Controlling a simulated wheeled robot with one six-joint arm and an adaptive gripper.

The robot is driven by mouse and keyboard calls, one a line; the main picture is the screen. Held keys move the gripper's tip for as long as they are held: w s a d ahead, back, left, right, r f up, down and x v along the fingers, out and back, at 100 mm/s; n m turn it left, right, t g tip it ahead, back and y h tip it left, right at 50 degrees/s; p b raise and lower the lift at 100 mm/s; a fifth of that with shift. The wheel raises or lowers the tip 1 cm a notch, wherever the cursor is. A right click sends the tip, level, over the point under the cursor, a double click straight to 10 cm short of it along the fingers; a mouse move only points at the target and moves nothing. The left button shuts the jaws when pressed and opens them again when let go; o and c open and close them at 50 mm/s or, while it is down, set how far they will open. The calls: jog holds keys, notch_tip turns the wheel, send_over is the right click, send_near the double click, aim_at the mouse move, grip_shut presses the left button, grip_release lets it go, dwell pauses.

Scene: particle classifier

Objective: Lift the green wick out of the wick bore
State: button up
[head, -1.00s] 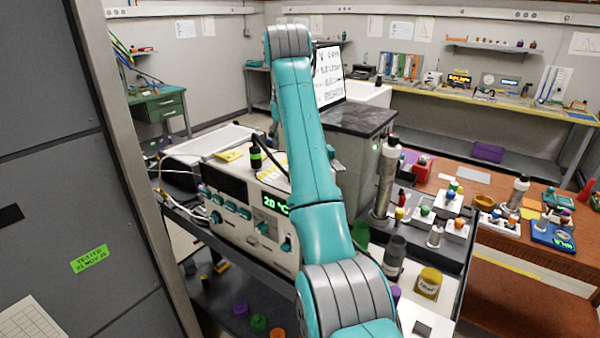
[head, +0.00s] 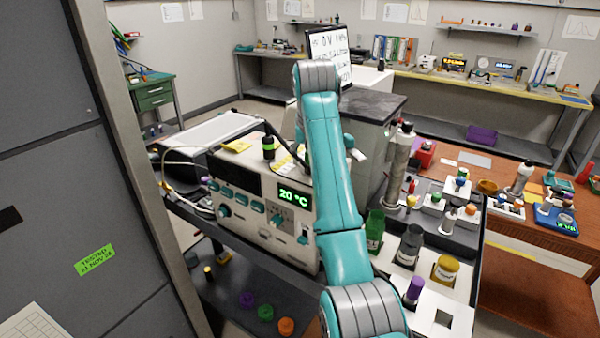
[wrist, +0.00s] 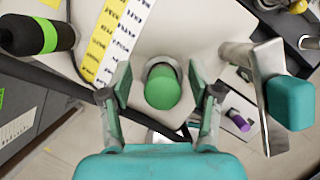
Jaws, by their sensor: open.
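The green wick (wrist: 162,90) stands in the wick bore (wrist: 160,66), a round metal-rimmed opening in the pale top of the instrument (wrist: 150,40). In the wrist view the wick's rounded green end faces the camera. My gripper (wrist: 159,86) is open, with one finger on each side of the wick and a gap showing on both sides. I cannot tell how deep the fingertips sit beside it. In the head view my arm hides the wick, the bore and the gripper.
A black cylinder with a green band (wrist: 35,36) stands left of the gripper, near a yellow label strip (wrist: 103,35). A metal lever with a teal handle (wrist: 290,102) is close on the right. The 20 °C display (head: 295,194) is on the instrument's front.

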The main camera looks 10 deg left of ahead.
jog(key=shift+w+f, duration=0.25)
jog(key=shift+f, duration=0.2)
grip_shut()
